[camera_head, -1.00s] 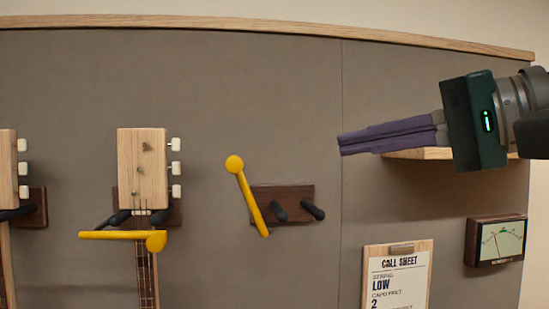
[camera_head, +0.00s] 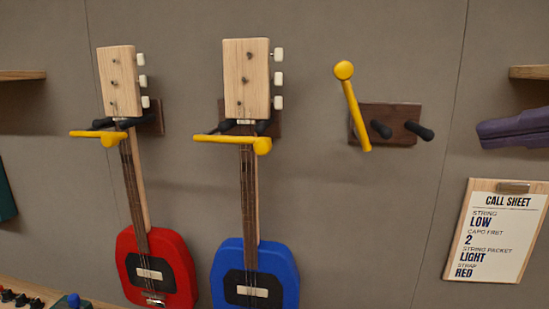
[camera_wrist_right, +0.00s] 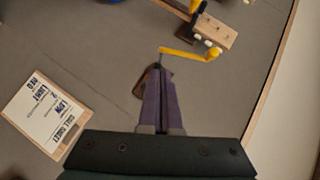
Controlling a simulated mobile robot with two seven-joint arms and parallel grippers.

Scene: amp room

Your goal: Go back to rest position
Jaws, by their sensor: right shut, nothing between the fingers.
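My right gripper (camera_head: 480,133) shows at the right edge of the head view, its purple fingers together and empty, pointing left. They are above the call sheet and apart from the empty hanger (camera_head: 370,110). The shut fingers (camera_wrist_right: 160,85) also show in the right wrist view, with part of a dark hanger plate behind their tips. A red guitar (camera_head: 170,265) and a blue guitar (camera_head: 285,270) hang on the wall, each with a yellow lever across its neck. The empty hanger's yellow lever (camera_head: 352,100) points up. My left gripper is not in view.
The call sheet (camera_head: 497,235) is on the wall at the lower right; it also shows in the right wrist view (camera_wrist_right: 45,115). Shelf ends show at the left (camera_head: 22,75) and right (camera_head: 530,72). A bench with knobs (camera_head: 25,300) is at the lower left.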

